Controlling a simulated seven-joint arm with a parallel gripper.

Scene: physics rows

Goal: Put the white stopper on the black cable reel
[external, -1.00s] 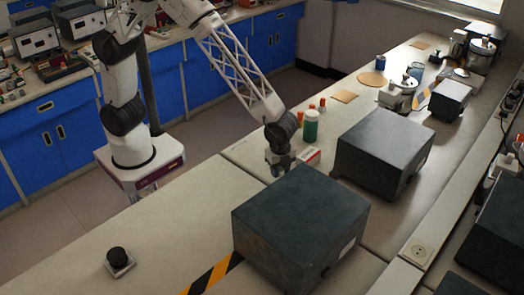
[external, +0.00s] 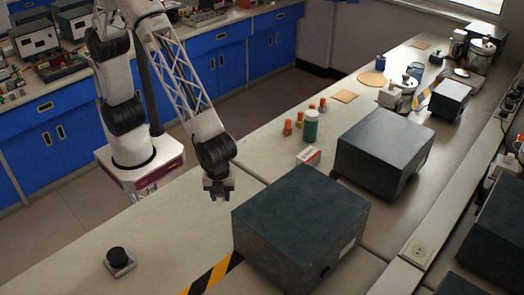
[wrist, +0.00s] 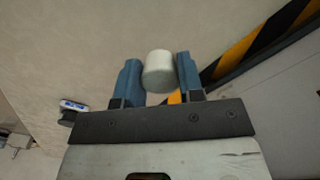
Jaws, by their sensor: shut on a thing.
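The white stopper (wrist: 159,72) is a short, rounded white cylinder between the two blue fingers of my gripper (wrist: 157,78) in the wrist view. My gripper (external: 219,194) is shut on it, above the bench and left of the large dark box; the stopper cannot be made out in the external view. A black round piece (external: 117,256), which looks like the black cable reel, sits on a small grey square plate at the lower left of the external view. My gripper is well apart from it, to its upper right.
A large dark box (external: 300,225) stands just right of my gripper, with black-yellow tape (external: 212,275) beside it. A second dark box (external: 385,150), a red-white carton (external: 308,156) and a green bottle (external: 310,126) are farther back. The bench between gripper and reel is clear.

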